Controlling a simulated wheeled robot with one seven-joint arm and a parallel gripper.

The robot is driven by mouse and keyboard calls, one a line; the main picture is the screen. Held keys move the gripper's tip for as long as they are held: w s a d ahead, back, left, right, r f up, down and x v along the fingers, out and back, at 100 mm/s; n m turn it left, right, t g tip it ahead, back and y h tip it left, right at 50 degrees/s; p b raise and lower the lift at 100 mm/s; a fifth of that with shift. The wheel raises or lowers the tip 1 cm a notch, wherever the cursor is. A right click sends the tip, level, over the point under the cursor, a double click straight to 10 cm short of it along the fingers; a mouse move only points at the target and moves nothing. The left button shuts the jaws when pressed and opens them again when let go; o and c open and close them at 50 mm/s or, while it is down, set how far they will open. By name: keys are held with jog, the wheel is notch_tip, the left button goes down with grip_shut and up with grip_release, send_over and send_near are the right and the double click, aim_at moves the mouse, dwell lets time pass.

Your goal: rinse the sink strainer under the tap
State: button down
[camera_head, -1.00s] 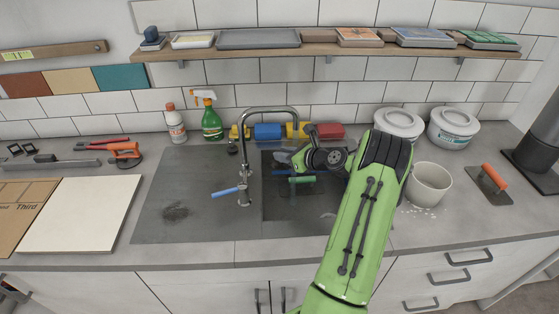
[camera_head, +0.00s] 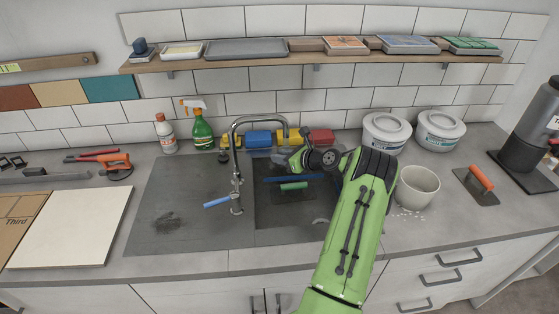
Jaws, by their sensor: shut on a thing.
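My gripper (camera_head: 287,160) is at the end of the green arm, over the back part of the dark sink basin (camera_head: 265,215). It is beside and below the spout end of the chrome tap (camera_head: 236,165). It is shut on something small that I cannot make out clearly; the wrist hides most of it. I cannot pick out the sink strainer for certain. The tap's blue lever (camera_head: 217,202) sticks out to the left. No water stream is clearly visible.
A green-handled tool (camera_head: 293,186) and a blue bar lie in the basin. A spray bottle (camera_head: 203,131) and a white bottle (camera_head: 165,134) stand behind left, colored blocks (camera_head: 258,139) behind the tap. Tubs (camera_head: 386,133) and a cup (camera_head: 417,187) stand right.

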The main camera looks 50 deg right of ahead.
jog(key=shift+s+d+p, duration=0.15)
jog(key=shift+s+p, duration=0.15)
jog(key=shift+s, duration=0.3)
jog(key=shift+w, duration=0.15)
jog(key=shift+w+a, duration=0.2)
jog(key=shift+w, duration=0.3)
jog(key=shift+s+p, duration=0.2)
jog(key=shift+p, duration=0.15)
jog(key=shift+s+d, duration=0.2)
jog(key=shift+s, duration=0.2)
